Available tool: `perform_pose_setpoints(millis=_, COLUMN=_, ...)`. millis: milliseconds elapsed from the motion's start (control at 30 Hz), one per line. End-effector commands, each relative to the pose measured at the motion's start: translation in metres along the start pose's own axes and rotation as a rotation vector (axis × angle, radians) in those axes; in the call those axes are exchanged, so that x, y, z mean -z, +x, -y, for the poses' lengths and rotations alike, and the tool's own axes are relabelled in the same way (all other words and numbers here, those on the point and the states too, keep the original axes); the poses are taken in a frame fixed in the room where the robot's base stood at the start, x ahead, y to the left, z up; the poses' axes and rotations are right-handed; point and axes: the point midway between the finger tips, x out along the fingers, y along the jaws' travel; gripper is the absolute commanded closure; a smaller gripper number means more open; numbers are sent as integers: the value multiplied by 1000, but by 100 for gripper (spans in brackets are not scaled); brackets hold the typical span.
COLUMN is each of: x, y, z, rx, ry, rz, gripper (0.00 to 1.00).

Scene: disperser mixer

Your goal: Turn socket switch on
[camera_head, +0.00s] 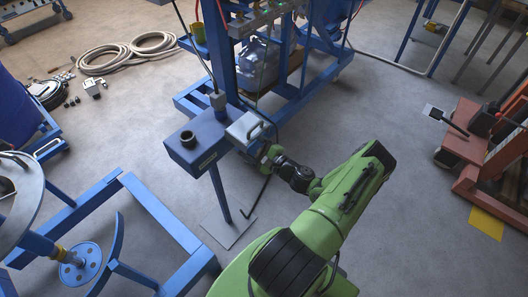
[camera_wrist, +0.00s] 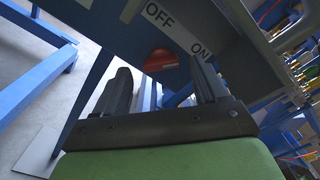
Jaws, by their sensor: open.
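A red switch (camera_wrist: 160,60) shows in the wrist view on the dark underside or face of a box, below a white label (camera_wrist: 178,25) marked OFF and ON. My gripper (camera_wrist: 161,74) is open, with one dark finger to the left of the switch and one to its right, and nothing shows held. I cannot tell whether the fingers touch the switch. In the head view, my gripper is at the near right side of a blue box (camera_head: 190,150) on a pole, by a grey unit (camera_head: 248,131). The switch cannot be made out there.
The pole's flat base plate (camera_head: 230,228) is on the floor under the box. A large blue frame (camera_head: 285,105) stands behind, and another blue frame (camera_head: 150,215) is at the left. A red-brown stand (camera_head: 475,150) is at the right. Open grey floor lies between.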

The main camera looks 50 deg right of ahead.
Motion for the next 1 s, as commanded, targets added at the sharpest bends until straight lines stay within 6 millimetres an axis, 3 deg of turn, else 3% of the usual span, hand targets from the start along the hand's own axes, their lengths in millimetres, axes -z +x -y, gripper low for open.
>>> perform_pose_setpoints(millis=300, x=0, y=-90, z=2, rx=3, ry=2, rz=-7, gripper=28)
perform_pose_setpoints(millis=500, x=0, y=-131, z=1, rx=3, ry=1, rz=-4, gripper=28)
perform_pose_setpoints(millis=667, x=0, y=-142, z=0, rx=1, ry=1, rz=-1, gripper=28)
perform_pose_setpoints(millis=1000, x=0, y=-142, z=0, rx=1, ry=1, rz=-1, gripper=28)
